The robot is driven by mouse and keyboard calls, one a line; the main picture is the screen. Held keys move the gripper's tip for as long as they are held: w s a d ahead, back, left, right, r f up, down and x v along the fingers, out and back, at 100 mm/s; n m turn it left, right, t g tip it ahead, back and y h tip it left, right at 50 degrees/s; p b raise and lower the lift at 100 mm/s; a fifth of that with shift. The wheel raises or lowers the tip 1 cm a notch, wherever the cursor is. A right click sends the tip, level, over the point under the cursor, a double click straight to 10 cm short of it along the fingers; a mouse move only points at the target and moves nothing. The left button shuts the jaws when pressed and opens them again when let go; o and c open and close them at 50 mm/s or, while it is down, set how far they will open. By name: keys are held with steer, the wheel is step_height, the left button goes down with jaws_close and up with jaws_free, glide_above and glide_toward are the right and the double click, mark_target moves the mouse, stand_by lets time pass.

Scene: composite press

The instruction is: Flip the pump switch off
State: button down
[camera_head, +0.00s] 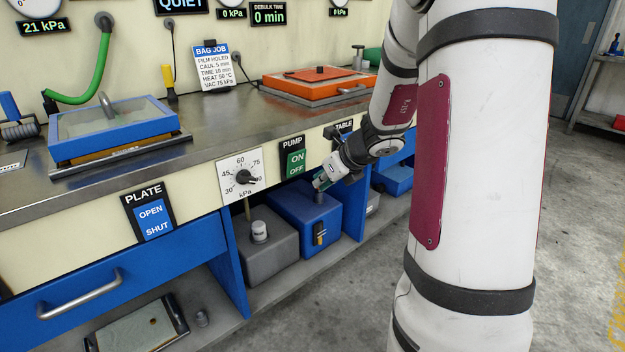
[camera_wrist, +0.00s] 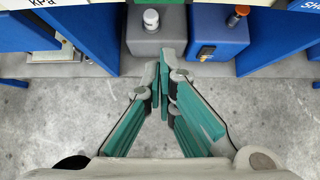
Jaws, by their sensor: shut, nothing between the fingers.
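The pump switch is a green ON/OFF rocker (camera_head: 294,162) under a black PUMP label on the cream front panel. I cannot tell which way the rocker is tilted. My gripper (camera_head: 319,184) is shut and empty, just right of and slightly below the rocker in the head view, apart from it in the picture. In the wrist view the green-padded fingers (camera_wrist: 164,68) meet at their tips. The rocker is not clearly visible in the wrist view.
Below the panel stand a blue pump box (camera_head: 288,205) and a grey box with a white cap (camera_head: 270,242). A kPa dial (camera_head: 241,177) is left of the rocker. A PLATE switch (camera_head: 151,220) is farther left. The bench edge overhangs the panel.

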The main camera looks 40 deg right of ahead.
steer(key=s+f+p+v, duration=0.1)
steer(key=p+v, duration=0.1)
steer(key=v, duration=0.4)
steer(key=shift+s+r, duration=0.2)
steer(key=shift+s, duration=0.1)
